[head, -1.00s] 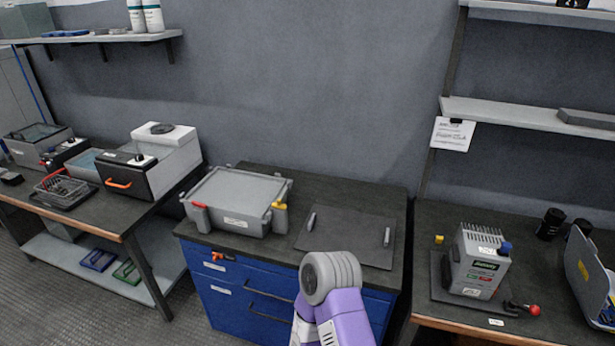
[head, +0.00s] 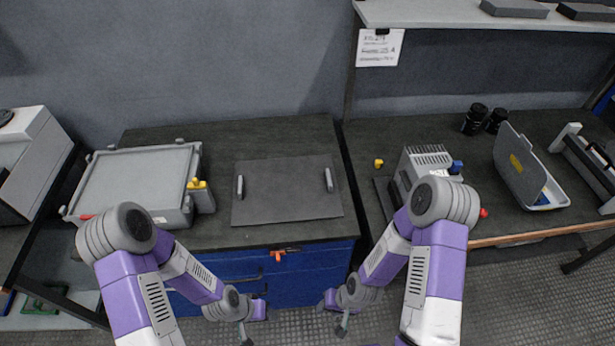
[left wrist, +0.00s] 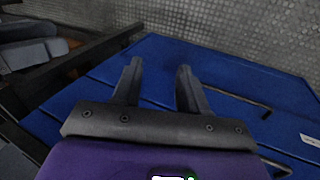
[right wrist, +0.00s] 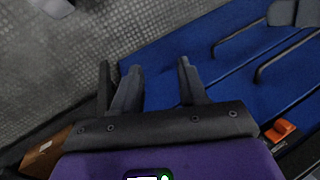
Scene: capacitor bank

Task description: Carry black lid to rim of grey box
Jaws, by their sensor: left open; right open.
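The black lid (head: 284,186) lies flat on the dark worktop in the head view, a grey handle at its left and right sides. The grey box (head: 180,214) stands left of it, apart from it; its top looks covered by a light grey panel. My left gripper (head: 246,338) is low in front of the blue cabinet, below worktop height; its fingers are apart and empty in the left wrist view (left wrist: 157,75). My right gripper (head: 341,330) is also low in front of the cabinet, open and empty in the right wrist view (right wrist: 160,75). Neither touches the lid.
A grey device (head: 425,160) stands on the right bench, partly behind my right arm. An open grey case (head: 530,170) and black cylinders (head: 475,119) are further right. An orange-handled item (head: 284,252) is at the cabinet's front. Worktop behind the lid is clear.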

